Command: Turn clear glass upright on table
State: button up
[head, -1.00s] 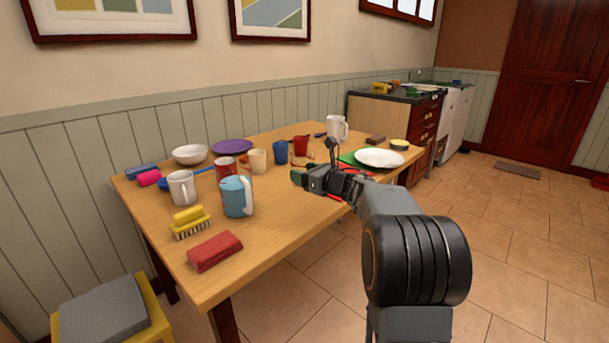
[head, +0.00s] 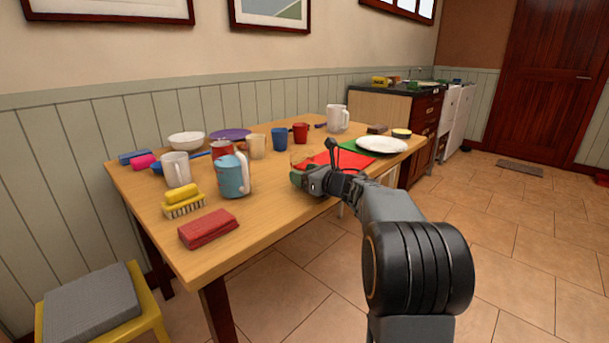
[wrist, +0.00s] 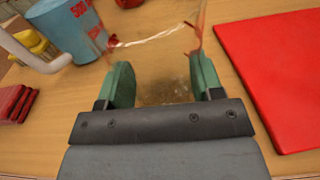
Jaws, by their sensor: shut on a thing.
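The clear glass (wrist: 152,45) shows in the wrist view between the two green fingers of my gripper (wrist: 164,76), which is shut on it. The table's wood shows through it. A bright curved line crosses the glass. In the head view my gripper (head: 298,179) is low over the front edge of the wooden table (head: 265,190), and the glass is only faintly visible there. I cannot tell the glass's exact tilt or whether it touches the table.
A red mat (wrist: 275,70) lies right of my gripper. A white plate (head: 381,145) is at the right.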

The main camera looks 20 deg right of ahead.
jog(key=o, duration=1)
jog(key=shift+s, duration=0.1)
jog(key=p+v, duration=0.3)
jog(key=v, duration=1.1)
jog(key=s+a+r+m+g+h+p, duration=0.1)
jog(key=a+r+m+g+h+p, duration=0.15)
jog(key=r+m+h+p, duration=1.4)
jog(key=s+a+r+m+g+y+p, duration=0.1)
jog(key=s+a+m+g+y+p, duration=0.2)
jog(key=s+a+m+p, duration=0.2)
jog(key=s+a+r+m+g+y+p, duration=0.2)
jog(key=s+m+p, duration=0.5)
jog(key=m, duration=0.4)
jog(key=s+a+r+m+g+y+p, duration=0.1)
jog(key=s+a+m+g+y+p, duration=0.3)
jog(key=s+a+m+p, duration=0.2)
jog(key=shift+a+r+m+g+y+p, duration=0.15)
jog(key=shift+a+m+y+p, duration=0.1)
jog(key=shift+a+m, duration=0.25)
jog(key=shift+a+r+m+g+y+p, duration=0.15)
jog(key=shift+a+m+p, duration=0.15)
jog(key=shift+m, duration=0.35)
